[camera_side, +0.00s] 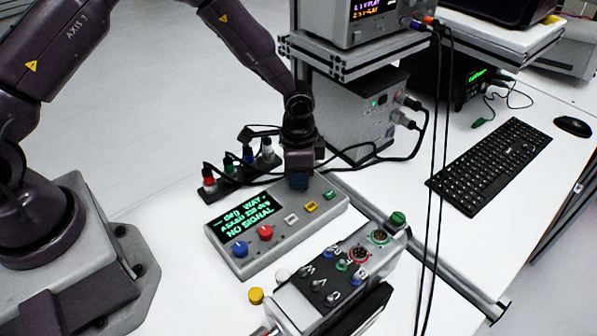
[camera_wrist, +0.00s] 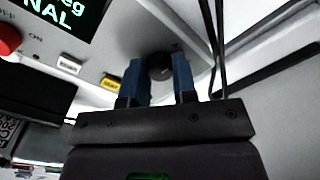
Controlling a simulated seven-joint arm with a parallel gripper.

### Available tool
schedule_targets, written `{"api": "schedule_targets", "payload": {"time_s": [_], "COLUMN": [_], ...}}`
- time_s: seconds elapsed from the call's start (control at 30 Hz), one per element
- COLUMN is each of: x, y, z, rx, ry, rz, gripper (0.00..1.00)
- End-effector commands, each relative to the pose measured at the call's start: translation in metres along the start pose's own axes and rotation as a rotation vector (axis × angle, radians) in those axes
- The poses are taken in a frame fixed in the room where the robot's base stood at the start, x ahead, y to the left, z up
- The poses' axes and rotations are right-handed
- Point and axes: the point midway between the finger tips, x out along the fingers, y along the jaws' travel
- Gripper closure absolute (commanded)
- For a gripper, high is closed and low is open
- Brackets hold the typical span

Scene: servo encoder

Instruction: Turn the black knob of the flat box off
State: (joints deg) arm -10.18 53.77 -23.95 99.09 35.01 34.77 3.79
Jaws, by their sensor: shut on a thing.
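The flat grey box (camera_side: 262,262) lies on the white table with a lit screen (camera_side: 240,213) that reads "NO SIGNAL". Its face carries a blue knob (camera_side: 240,249), a red knob (camera_side: 265,232) and white, yellow and green buttons. My gripper (camera_side: 299,182) points down at the box's far right end and hides the black knob in the side view. In the wrist view the black knob (camera_wrist: 160,66) sits between the two blue fingers of my gripper (camera_wrist: 159,75), which are shut on it. Which way the knob is turned cannot be read.
A strip with several coloured plugs (camera_side: 238,168) stands behind the box. A connector unit (camera_side: 335,275) with switches lies in front, and a yellow cap (camera_side: 256,295) beside it. Black cables run close to my gripper by a grey power unit (camera_side: 355,120). A keyboard (camera_side: 490,163) is at right.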

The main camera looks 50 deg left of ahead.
Motion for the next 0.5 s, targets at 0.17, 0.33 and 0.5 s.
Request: {"api": "schedule_targets", "payload": {"time_s": [0.17, 0.33, 0.5], "x": [-0.0007, -0.0008, -0.0009], "y": [-0.0002, -0.0003, -0.0003], "z": [0.0001, 0.0001, 0.0001], "rx": [0.120, 0.266, 0.408], "ry": [0.000, -0.001, -0.001], "rz": [-0.001, -0.001, -0.001], "gripper": [0.98, 0.98, 0.98]}}
